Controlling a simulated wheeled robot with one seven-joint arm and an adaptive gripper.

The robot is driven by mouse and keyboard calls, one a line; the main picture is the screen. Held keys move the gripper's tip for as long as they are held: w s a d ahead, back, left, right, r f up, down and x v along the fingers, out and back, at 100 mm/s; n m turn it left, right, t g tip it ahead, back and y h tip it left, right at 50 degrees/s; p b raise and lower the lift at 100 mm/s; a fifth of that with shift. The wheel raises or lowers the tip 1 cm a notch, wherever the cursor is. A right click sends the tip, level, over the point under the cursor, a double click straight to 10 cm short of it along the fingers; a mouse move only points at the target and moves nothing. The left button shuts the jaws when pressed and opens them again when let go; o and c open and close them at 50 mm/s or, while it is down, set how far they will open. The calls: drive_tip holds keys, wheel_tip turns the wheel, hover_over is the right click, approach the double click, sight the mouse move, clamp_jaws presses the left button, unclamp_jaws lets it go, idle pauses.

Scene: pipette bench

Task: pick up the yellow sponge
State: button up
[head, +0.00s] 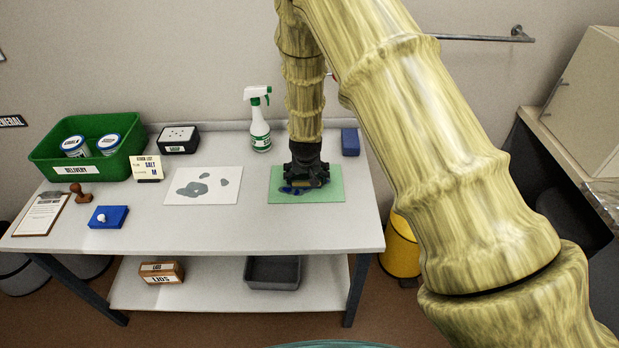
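My gripper (306,178) points down over the green mat (330,192) at the right part of the table. A small tan-yellow patch (303,184) shows at the fingertips, just above or on the mat; it may be the yellow sponge, mostly hidden by my gripper. I cannot tell whether the fingers are open or shut on it. Dark blue marks (290,190) lie on the mat beside the fingertips.
A spray bottle (260,128) stands behind left of my gripper, and a blue block (350,142) behind right. A white sheet with grey blotches (230,172) lies left. A green delivery bin (50,153), a black-and-white box (179,139) and a blue pad (118,219) are farther left.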

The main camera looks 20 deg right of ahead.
drive_tip(key=c, duration=0.4)
drive_tip(key=shift+c, duration=0.2)
drive_tip(key=shift+r, duration=0.1)
drive_tip(key=shift+r+b, duration=0.4)
drive_tip(key=shift+r, duration=0.1)
drive_tip(key=shift+b+v, duration=0.7)
drive_tip(key=shift+v, duration=0.45)
drive_tip(key=s+a+b, duration=0.1)
drive_tip(key=s+a, duration=0.1)
drive_tip(key=s, duration=0.2)
drive_tip(key=s+a+r+b, duration=0.1)
drive_tip(key=s+a, duration=0.1)
drive_tip(key=s, duration=0.3)
drive_tip(key=s+a+b, duration=0.1)
drive_tip(key=s+a, duration=0.1)
drive_tip(key=s, duration=0.2)
drive_tip(key=shift+s+a+r, duration=0.35)
drive_tip(key=shift+a, duration=0.05)
